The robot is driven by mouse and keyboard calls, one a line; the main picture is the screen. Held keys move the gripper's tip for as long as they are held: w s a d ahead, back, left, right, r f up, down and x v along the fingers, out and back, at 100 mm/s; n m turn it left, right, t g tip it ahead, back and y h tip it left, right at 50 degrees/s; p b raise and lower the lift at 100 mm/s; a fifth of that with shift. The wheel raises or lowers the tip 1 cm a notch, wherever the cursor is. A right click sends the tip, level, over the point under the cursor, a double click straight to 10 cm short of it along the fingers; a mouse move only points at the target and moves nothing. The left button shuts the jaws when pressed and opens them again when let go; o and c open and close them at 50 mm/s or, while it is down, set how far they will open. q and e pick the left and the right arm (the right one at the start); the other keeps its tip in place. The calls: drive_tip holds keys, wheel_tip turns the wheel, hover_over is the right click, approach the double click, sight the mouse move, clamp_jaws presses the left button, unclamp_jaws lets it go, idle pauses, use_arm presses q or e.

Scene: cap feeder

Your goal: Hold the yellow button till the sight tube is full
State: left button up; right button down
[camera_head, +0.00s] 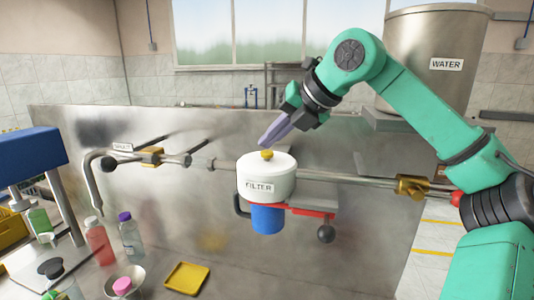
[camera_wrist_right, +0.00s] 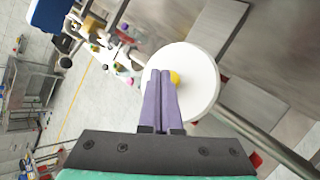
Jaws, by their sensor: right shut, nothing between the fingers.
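The yellow button (camera_head: 267,154) sits on top of the white round filter housing (camera_head: 266,180) labelled FILTER. It also shows in the wrist view (camera_wrist_right: 175,78), partly behind my fingers. My right gripper (camera_head: 266,141) has its purple fingers shut and empty, slanting down with the tips just above the button. The shut fingers also show in the wrist view (camera_wrist_right: 161,74), over the white lid and left of the button's visible part. I cannot tell whether they touch the button. I cannot make out a sight tube for certain. My left gripper is not in view.
A blue cup (camera_head: 267,219) and a red bar (camera_head: 300,209) with a dark ball end are below the housing. A metal pipe (camera_head: 345,180) with a brass fitting (camera_head: 412,187) runs right. Bottles, a bowl and a yellow tray (camera_head: 187,278) stand lower left. A WATER tank (camera_head: 436,45) stands behind.

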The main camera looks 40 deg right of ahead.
sight(271, 154)
drive_tip(key=shift+f+b, duration=0.5)
drive_tip(key=shift+f, duration=0.05)
idle(0.4)
idle(1.1)
drive_tip(key=shift+r+p, duration=0.9)
drive_tip(key=shift+r, duration=0.05)
wheel_tip(271, 154, up, 5)
drive_tip(key=p, duration=0.5)
drive_tip(key=shift+r, duration=0.15)
drive_tip(key=shift+f, duration=0.2)
